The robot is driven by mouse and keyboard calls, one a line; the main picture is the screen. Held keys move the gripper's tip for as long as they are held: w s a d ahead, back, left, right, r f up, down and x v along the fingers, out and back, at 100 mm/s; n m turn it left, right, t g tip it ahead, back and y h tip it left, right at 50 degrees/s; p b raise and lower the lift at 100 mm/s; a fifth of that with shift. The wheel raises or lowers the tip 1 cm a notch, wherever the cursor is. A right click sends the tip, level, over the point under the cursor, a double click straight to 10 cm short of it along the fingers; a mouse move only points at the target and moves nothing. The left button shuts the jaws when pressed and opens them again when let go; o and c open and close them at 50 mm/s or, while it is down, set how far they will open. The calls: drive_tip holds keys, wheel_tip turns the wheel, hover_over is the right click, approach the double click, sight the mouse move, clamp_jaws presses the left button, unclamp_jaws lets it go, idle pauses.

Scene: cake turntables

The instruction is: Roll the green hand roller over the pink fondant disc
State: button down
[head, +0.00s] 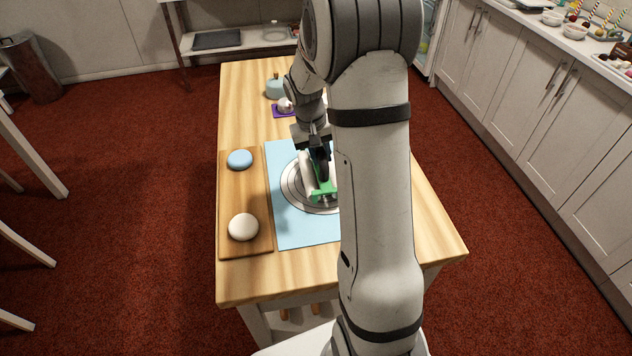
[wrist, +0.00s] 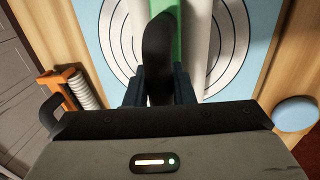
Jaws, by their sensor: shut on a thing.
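My gripper (head: 319,150) is shut on the black handle (wrist: 160,45) of the green hand roller (head: 325,189). The roller's green frame (wrist: 185,30) and pale cylinder (wrist: 198,60) show in the wrist view, in front of the fingers. The roller is over the round turntable (head: 289,184), which has ring lines and also shows in the wrist view (wrist: 232,50). I cannot tell whether the roller touches anything below it. I see no pink fondant disc in either view; the roller and my arm hide part of the turntable.
The turntable is on a light blue mat (head: 294,235) on a wooden table (head: 242,95). At left, a board (head: 236,192) holds a blue lump (head: 239,159) and a cream lump (head: 243,227). A pale blue pot (head: 275,89) and a purple mat (head: 280,112) are at the back.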

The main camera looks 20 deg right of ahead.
drive_tip(key=shift+s+d+f, duration=0.1)
drive_tip(key=shift+s+f, duration=0.05)
drive_tip(key=shift+f, duration=0.1)
drive_tip(key=shift+s+d, duration=0.1)
drive_tip(key=shift+d, duration=0.5)
drive_tip(key=shift+s+d+f, duration=0.1)
drive_tip(key=shift+d, duration=0.35)
drive_tip(key=shift+a, duration=0.6)
drive_tip(key=shift+a+b, duration=0.1)
drive_tip(key=shift+b, duration=0.2)
